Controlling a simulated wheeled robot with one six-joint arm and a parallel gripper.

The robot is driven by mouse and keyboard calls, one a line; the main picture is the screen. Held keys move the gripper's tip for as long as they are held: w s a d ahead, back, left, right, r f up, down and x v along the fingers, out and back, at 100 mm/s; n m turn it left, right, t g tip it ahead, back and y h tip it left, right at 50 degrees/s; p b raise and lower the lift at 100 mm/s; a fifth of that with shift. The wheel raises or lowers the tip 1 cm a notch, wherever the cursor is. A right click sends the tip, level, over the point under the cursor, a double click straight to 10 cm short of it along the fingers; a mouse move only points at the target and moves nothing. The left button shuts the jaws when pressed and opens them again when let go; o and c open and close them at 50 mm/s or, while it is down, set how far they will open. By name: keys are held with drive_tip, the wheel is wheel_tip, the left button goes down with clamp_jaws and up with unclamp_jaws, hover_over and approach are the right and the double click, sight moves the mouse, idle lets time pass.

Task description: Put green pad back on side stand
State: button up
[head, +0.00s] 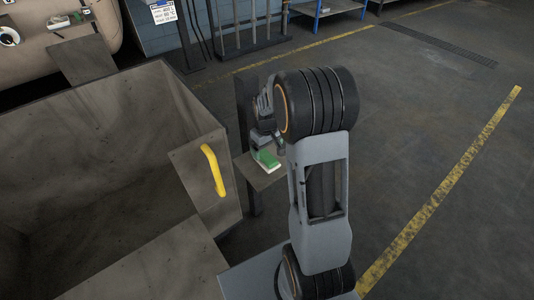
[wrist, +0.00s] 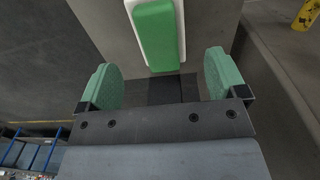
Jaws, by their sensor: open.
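The green pad (head: 266,159) has a white base and lies on the small grey plate of the side stand (head: 257,178) in the head view. In the wrist view the green pad (wrist: 155,36) lies ahead of my gripper (wrist: 162,82), on the stand's grey surface (wrist: 105,25). The two green-tipped fingers are spread wide, with nothing between them. The pad's near end is just beyond the gap between the fingertips. In the head view my gripper (head: 268,142) is over the stand, partly hidden behind my arm.
A large open metal bin (head: 100,150) with a yellow handle (head: 213,170) stands left of the stand. A dark post (head: 246,105) rises behind the stand. A blue-legged rack (head: 318,10) is at the back. The floor to the right, with a yellow line (head: 440,190), is clear.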

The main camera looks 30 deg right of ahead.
sight(267, 157)
wheel_tip(267, 157, up, 6)
drive_tip(key=p, duration=0.1)
drive_tip(key=s+a+r+m+t, duration=0.1)
drive_tip(key=s+a+r, duration=0.2)
drive_tip(key=s, duration=0.5)
drive_tip(key=s+a+r+m+t, duration=0.1)
drive_tip(key=s+a+r, duration=0.3)
drive_tip(key=s+a, duration=0.2)
drive_tip(key=shift+s+r+t, duration=0.25)
drive_tip(key=shift+s+t, duration=0.15)
drive_tip(key=shift+s, duration=0.7)
